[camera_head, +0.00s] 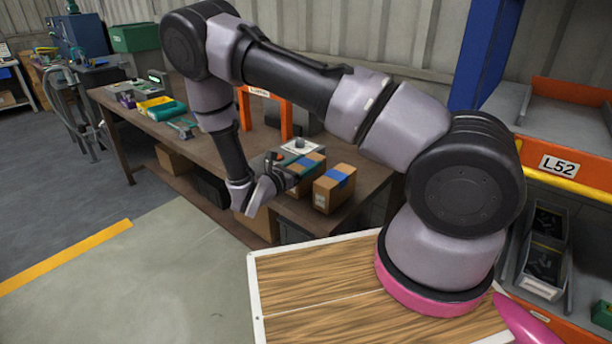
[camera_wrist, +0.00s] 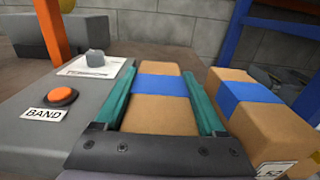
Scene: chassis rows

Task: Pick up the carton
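Two brown cartons with blue bands stand on the workbench. In the wrist view one carton (camera_wrist: 162,113) lies between the two teal fingers of my gripper (camera_wrist: 160,95), and the other carton (camera_wrist: 262,115) stands to the right, outside them. The fingers run along both sides of the first carton with no clear gap showing. I cannot tell whether they press on it. In the head view my gripper (camera_head: 290,178) is at the left carton (camera_head: 311,159), which it partly hides. The right carton (camera_head: 334,188) is in plain view near the bench's edge.
A grey unit with an orange button and a BAND label (camera_wrist: 43,114) stands close on the left of my gripper. An orange frame (camera_head: 286,118) rises behind. The workbench (camera_head: 222,141) has bins at its far left. An orange and blue rack marked L52 (camera_head: 557,164) stands right.

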